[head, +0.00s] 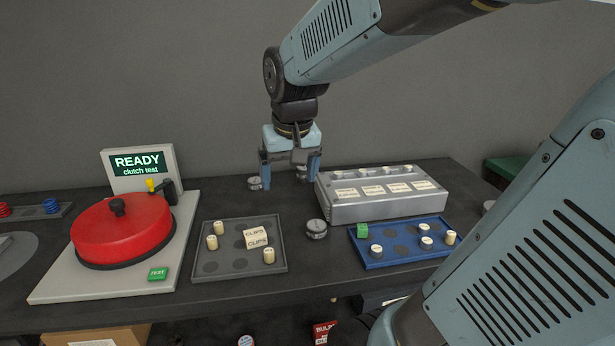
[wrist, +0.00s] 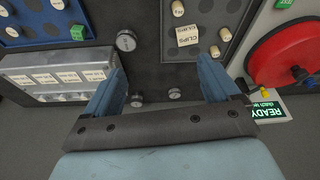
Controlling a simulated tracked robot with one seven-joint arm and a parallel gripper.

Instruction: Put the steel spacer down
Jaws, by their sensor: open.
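Several short round steel pieces stand on the dark bench; which is the task's spacer I cannot tell. One steel spacer (head: 316,229) stands between the grey tray and the blue tray, and also shows in the wrist view (wrist: 126,40). Two more, a left one (head: 254,183) and a right one (head: 301,173), stand farther back by my gripper (head: 290,180). In the wrist view those two (wrist: 136,100) (wrist: 174,94) lie between the fingers' bases. My gripper (wrist: 160,70) points down, its fingers wide apart with nothing between the tips.
A grey tray (head: 210,266) holds cream pegs and CLIPS blocks. A blue tray (head: 372,262) holds cream pegs and a green cube. A grey metal box (head: 375,211) with labels stands right of my gripper. A red round machine (head: 120,232) with a READY screen (head: 138,163) stands left.

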